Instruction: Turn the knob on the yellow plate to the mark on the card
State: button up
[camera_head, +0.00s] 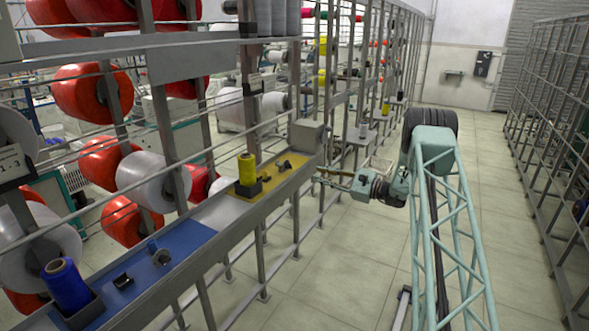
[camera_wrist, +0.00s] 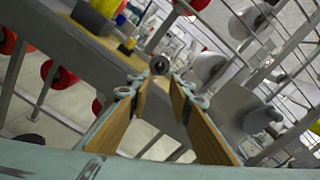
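The yellow plate (camera_head: 299,164) lies on the ledge of the rack in the head view. Two small dark parts sit on it, one farther back (camera_head: 284,166) and one nearer the yellow bobbin (camera_head: 264,178); I cannot tell which is the knob. My gripper (camera_head: 321,174) is right of the plate, apart from it, at the aisle side. In the wrist view my gripper (camera_wrist: 160,88) is open and empty, with two wood-coloured finger pads. A dark round part (camera_wrist: 160,65) shows beyond and between the fingertips; it may be the knob. The card and its mark cannot be made out.
The yellow bobbin (camera_head: 247,169) stands in a dark holder at the plate's left. A blue plate (camera_head: 188,237) with a blue bobbin (camera_head: 66,284) lies nearer. A grey box (camera_head: 307,135) stands behind the yellow plate.

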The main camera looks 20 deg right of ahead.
aim_at(291, 167)
jog(key=shift+w+a, duration=0.1)
jog(key=shift+b+x, duration=0.4)
jog(key=shift+x, duration=6.4)
jog(key=shift+c, duration=0.5)
grip_shut()
